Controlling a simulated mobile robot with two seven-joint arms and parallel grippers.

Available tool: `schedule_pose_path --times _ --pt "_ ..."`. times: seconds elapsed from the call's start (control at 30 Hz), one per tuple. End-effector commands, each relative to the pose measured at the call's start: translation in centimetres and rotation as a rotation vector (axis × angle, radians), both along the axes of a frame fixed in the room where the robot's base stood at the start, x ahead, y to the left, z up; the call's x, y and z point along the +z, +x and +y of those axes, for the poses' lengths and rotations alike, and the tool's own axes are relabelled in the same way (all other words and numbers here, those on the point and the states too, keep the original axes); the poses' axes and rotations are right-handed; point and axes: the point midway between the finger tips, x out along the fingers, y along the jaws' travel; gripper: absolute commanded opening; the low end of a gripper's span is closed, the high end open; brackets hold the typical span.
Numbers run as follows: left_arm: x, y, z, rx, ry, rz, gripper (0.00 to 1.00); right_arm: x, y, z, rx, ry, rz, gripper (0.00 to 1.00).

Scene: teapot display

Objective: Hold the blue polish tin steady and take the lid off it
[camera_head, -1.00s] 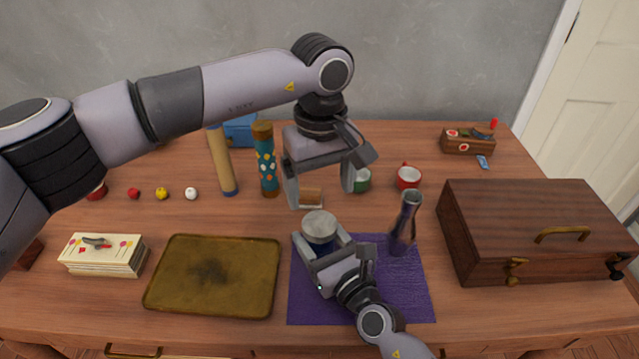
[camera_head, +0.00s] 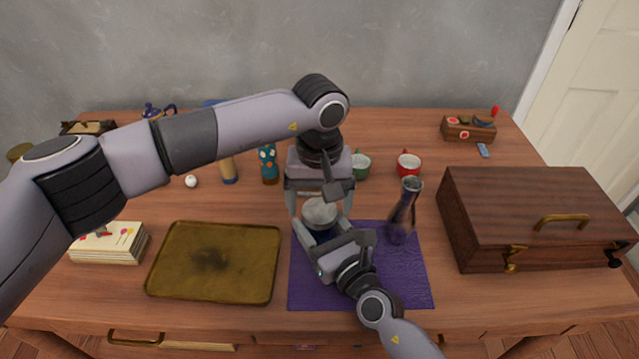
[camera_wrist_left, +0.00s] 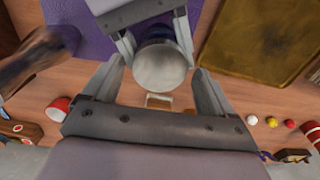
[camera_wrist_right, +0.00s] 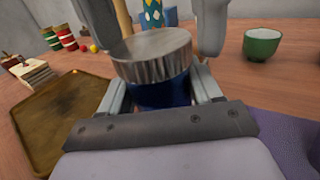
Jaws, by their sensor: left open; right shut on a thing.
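The blue polish tin (camera_wrist_right: 165,93) has a grey, ridged lid (camera_wrist_right: 152,53) on top, clear in the right wrist view. In the head view the lid (camera_head: 321,211) shows between my two grippers. My right gripper (camera_head: 318,236) is shut around the tin's blue body at the left part of the purple mat. My left gripper (camera_head: 320,203) points down from above, open, with its fingers on either side of the lid. In the left wrist view the round lid top (camera_wrist_left: 160,67) lies between the open fingers, with a gap visible. The tin's lower part is mostly hidden.
A purple mat (camera_head: 400,285) lies under the right gripper, with a dark vase (camera_head: 403,210) close to the right. A brass tray (camera_head: 215,262) lies left and a wooden case (camera_head: 535,215) right. Green (camera_head: 361,166) and red (camera_head: 409,163) cups stand behind.

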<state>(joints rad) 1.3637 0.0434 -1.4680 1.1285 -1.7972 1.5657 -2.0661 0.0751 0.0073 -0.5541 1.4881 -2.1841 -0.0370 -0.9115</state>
Motion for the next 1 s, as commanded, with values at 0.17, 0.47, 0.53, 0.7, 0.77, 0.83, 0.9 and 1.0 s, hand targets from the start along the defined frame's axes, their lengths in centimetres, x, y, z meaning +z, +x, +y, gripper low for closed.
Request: schedule_pose_path --times 0.17,0.47,0.53,0.7,0.77,0.83,0.9,1.0 --pt "-0.88 -0.02 -0.01 -0.001 0.000 0.000 0.86 -0.04 -0.01 0.00 0.000 0.000 0.001 0.00" --pt "-0.90 -0.01 -0.01 -0.001 0.000 0.000 0.64 -0.04 -0.01 0.00 0.000 0.000 0.001 0.00" --pt "-0.90 -0.01 -0.01 0.000 0.000 0.000 0.41 -0.04 -0.01 0.00 0.000 0.000 0.001 0.00" --pt "-0.88 -0.01 -0.01 0.013 0.000 -0.001 0.29 -0.04 -0.01 0.00 0.000 0.000 0.001 0.00" --pt "-0.86 -0.01 -0.01 0.046 0.000 -0.001 0.29 -0.04 -0.01 0.00 0.000 0.000 0.001 0.00" --pt "-0.84 0.00 -0.01 0.120 0.000 -0.001 0.29 -0.04 0.00 -0.01 0.000 0.000 0.001 0.00" --pt "-0.82 0.00 -0.01 0.223 0.000 -0.001 0.29 -0.04 0.00 -0.01 0.000 0.000 0.001 0.00" --pt "-0.81 0.01 0.00 0.387 0.000 -0.002 0.29 -0.04 0.00 -0.01 0.000 0.000 0.001 0.00"
